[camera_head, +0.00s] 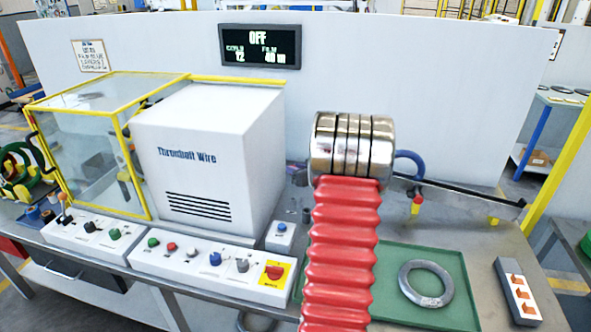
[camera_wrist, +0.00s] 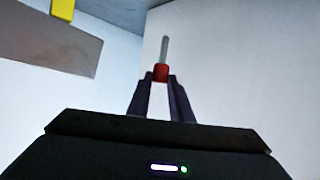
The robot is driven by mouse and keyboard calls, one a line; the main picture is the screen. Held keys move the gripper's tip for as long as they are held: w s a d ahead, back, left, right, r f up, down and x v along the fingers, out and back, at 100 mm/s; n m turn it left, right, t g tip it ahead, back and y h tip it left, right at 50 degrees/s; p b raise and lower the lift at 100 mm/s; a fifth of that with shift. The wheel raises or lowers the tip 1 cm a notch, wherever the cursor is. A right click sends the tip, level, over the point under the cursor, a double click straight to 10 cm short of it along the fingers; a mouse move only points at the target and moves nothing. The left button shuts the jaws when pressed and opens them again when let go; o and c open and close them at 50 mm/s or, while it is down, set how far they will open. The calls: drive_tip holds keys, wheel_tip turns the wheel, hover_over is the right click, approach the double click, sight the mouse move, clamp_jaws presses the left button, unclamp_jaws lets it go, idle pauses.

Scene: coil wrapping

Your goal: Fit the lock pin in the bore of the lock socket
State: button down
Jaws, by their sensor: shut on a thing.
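In the wrist view my gripper (camera_wrist: 161,79) is shut on the lock pin, at its red base. The pin's thin grey shaft (camera_wrist: 165,49) points up in the picture, away from the fingers, with nothing touching its tip. A pale wall fills the view behind it. In the head view my own red arm and metal wrist cover the middle of the bench and hide the gripper and pin. I cannot make out the lock socket or its bore for certain in either view.
A white machine housing (camera_head: 207,158) and a yellow-framed clear guard (camera_head: 95,145) stand left on the bench. Control boxes (camera_head: 205,265) line the front edge. A green tray (camera_head: 392,262) holds a grey ring (camera_head: 425,283). A black rod (camera_head: 465,191) runs out to the right.

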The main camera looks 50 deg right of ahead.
drive_tip(key=shift+s+f, duration=0.1)
drive_tip(key=shift+f, duration=2.8)
drive_tip(key=shift+f, duration=2.6)
drive_tip(key=c, duration=1.5)
unclamp_jaws()
drive_tip(key=shift+s, duration=0.15)
drive_tip(key=v, duration=1.3)
drive_tip(key=shift+s+a, duration=0.1)
drive_tip(key=shift+s, duration=0.15)
